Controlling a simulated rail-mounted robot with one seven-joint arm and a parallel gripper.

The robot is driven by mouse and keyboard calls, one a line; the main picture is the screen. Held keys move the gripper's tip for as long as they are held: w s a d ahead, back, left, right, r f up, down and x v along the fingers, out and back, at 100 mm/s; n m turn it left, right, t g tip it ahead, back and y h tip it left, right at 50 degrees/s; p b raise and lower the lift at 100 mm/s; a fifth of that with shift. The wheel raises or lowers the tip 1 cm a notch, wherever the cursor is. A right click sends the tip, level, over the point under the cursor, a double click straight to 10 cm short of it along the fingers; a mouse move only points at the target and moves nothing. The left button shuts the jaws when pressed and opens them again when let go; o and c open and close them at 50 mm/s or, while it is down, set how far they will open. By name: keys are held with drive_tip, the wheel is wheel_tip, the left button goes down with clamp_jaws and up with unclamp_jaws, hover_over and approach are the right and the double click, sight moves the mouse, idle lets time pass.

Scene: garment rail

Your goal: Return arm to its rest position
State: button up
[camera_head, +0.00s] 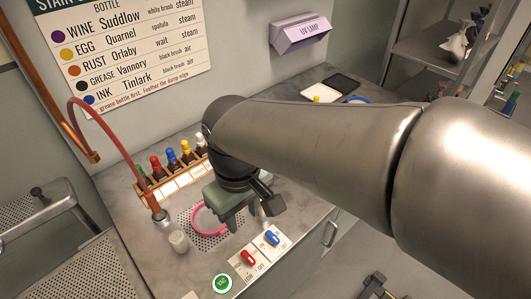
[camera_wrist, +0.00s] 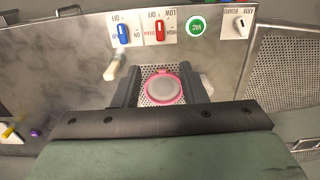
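My gripper (camera_head: 248,208) is over the worktop in the head view, at the end of my arm, which reaches in from the right. In the wrist view my gripper (camera_wrist: 161,84) has its two dark fingers apart, with nothing held between them. A pink ring (camera_head: 197,222) lies on the perforated plate (camera_head: 224,243) below. The pink ring (camera_wrist: 161,101) also shows between the fingers in the wrist view, around a pale round piece (camera_wrist: 162,90).
A rack of capped bottles (camera_head: 171,165) stands behind my gripper. A red hose (camera_head: 108,120) hangs at the left. The switch panel (camera_head: 259,252) and green VAC button (camera_head: 222,284) are at the front.

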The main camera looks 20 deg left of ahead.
drive_tip(key=shift+d, duration=0.1)
drive_tip(key=d+f+m, duration=0.3)
drive_tip(key=d+m, duration=0.3)
drive_tip(key=d, duration=0.8)
drive_tip(key=d+f+m, duration=0.3)
drive_tip(key=d+m, duration=0.2)
drive_tip(key=d, duration=0.9)
drive_tip(key=shift+w+m+t, duration=0.3)
drive_tip(key=shift+m, duration=0.1)
